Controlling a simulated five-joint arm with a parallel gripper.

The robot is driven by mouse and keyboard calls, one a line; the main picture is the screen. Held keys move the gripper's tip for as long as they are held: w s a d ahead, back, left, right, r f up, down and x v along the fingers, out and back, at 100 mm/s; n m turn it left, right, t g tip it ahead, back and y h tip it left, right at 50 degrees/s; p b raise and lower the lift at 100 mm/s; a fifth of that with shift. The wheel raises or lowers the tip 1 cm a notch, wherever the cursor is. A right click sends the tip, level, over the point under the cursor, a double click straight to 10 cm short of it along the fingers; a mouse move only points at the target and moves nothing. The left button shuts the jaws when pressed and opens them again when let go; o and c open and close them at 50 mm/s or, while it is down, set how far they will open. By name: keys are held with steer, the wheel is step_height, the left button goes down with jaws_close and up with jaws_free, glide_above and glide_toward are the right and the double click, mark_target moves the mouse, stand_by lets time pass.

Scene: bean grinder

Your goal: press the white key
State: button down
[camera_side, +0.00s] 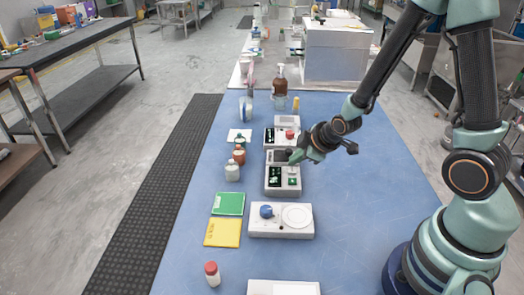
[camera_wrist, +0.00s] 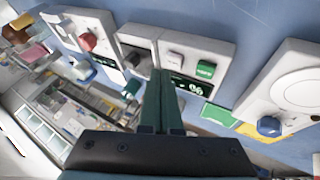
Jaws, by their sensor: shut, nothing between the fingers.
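The white key (camera_wrist: 175,58) shows in the wrist view on the pale top panel of the bean grinder (camera_side: 270,191), beside a green key (camera_wrist: 206,70). The green key also shows in the side view (camera_side: 293,181). A dark display (camera_wrist: 190,86) with lit digits is on the same panel; the digits are too small to read surely. My gripper (camera_side: 293,158) is shut and empty, with its tips over the far end of the grinder. In the wrist view my gripper's fingertips (camera_wrist: 160,74) appear just left of the white key and partly cover the display's left side.
A device with a red knob (camera_side: 290,134) stands behind the grinder. A scale with a blue knob (camera_side: 266,211) stands in front. The blue table is clear to the right.

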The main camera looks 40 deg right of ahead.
mark_target(294, 171)
steer(key=shift+f, duration=0.15)
steer(key=shift+f, duration=0.3)
steer(key=shift+f, duration=0.45)
stand_by(0.6)
steer(key=shift+r, duration=0.9)
steer(key=shift+r, duration=2.5)
